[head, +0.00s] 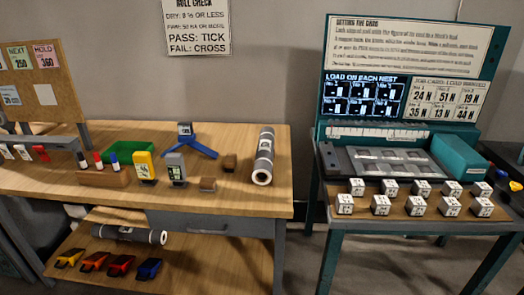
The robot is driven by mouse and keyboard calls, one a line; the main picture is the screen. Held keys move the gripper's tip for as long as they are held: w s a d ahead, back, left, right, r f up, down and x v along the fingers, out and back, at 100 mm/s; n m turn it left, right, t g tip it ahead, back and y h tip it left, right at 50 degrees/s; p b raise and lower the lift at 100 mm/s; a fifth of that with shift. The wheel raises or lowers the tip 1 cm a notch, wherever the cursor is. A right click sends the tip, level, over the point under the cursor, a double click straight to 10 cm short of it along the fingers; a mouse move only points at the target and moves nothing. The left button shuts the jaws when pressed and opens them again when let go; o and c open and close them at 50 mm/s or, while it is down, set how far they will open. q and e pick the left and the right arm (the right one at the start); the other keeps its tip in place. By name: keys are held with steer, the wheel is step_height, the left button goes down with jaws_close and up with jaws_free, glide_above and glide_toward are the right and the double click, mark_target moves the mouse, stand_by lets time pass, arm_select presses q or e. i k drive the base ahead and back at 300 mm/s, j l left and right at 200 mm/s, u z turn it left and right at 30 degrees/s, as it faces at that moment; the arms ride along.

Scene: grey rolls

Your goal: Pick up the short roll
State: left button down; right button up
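A grey roll (263,158) with darker bands lies on the right part of the wooden bench top, its hollow end facing me. Another grey roll (130,234) lies crosswise on the lower shelf, partly shaded by the bench top. The two lie at different angles, so I cannot tell for sure which is the short one. Neither of my grippers can be made out in the head view.
Coloured clips (121,265) line the lower shelf. A teal station (400,120) with white cubes stands right, across a narrow gap.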

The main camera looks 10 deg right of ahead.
mark_target(263, 169)
steer(key=u, duration=2.15)
steer(key=z, duration=2.6)
steer(key=i+u, duration=0.2)
steer(key=i, duration=0.25)
